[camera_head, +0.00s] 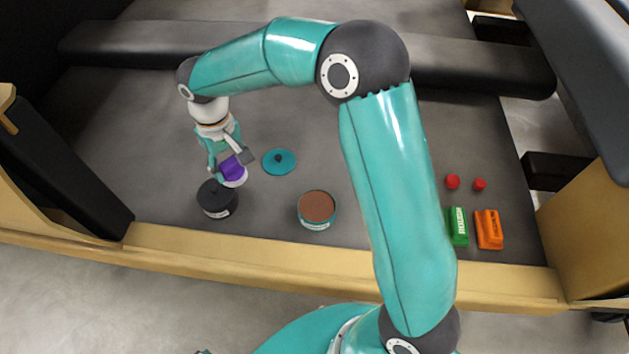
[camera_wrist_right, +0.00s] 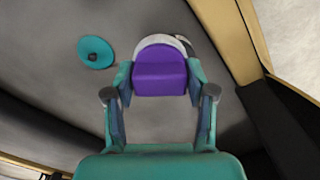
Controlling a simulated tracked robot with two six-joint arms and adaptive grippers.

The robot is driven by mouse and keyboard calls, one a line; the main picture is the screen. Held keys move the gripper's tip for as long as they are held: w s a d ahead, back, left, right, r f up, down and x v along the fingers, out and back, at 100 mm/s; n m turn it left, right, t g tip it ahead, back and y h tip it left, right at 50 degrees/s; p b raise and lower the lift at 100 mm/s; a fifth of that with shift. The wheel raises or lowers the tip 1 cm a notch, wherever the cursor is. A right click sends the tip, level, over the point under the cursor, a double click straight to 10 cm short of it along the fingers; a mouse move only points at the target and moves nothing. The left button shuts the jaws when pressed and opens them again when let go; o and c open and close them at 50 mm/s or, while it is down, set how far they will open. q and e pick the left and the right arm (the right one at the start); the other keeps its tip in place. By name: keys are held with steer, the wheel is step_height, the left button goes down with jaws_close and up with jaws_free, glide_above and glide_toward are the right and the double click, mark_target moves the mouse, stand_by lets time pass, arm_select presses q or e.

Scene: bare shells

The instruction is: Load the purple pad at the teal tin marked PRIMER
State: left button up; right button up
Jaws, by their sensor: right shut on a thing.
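My right gripper (camera_head: 229,166) is shut on the purple pad (camera_head: 233,169), which also fills the jaws in the right wrist view (camera_wrist_right: 160,76). A pale rounded part shows along the pad's far side. The pad is held just above or beside a dark tin (camera_head: 218,200) with a black lid; the exact gap is unclear. The teal tin (camera_head: 317,210) stands open to the right, with brown contents and a white label too small to read. A teal lid (camera_head: 279,161) with a dark knob lies flat behind it; it also shows in the wrist view (camera_wrist_right: 95,52).
Two red caps (camera_head: 453,182) sit at the right, behind a green box (camera_head: 457,227) and an orange box (camera_head: 489,229). A tan edge (camera_head: 270,263) runs along the front. The grey floor around the teal lid is clear.

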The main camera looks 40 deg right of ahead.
steer(key=s+d+f+n+b, duration=0.5)
steer(key=s+d+f+n, duration=0.3)
steer(key=s+d, duration=0.5)
steer(key=shift+w+d+f+b, duration=0.2)
steer(key=shift+f+b, duration=0.5)
steer(key=shift+f, duration=0.5)
steer(key=shift+w+d+f+b, duration=0.1)
steer(key=shift+d+f+b, duration=0.1)
steer(key=shift+f+b, duration=0.75)
steer(key=shift+w+d+f+b, duration=0.15)
steer(key=shift+f+b, duration=0.35)
steer(key=shift+f, duration=0.9)
steer(key=shift+f+b, duration=0.35)
steer(key=shift+f, duration=0.1)
step_height(320, 180, up, 7)
steer(key=p, duration=0.6)
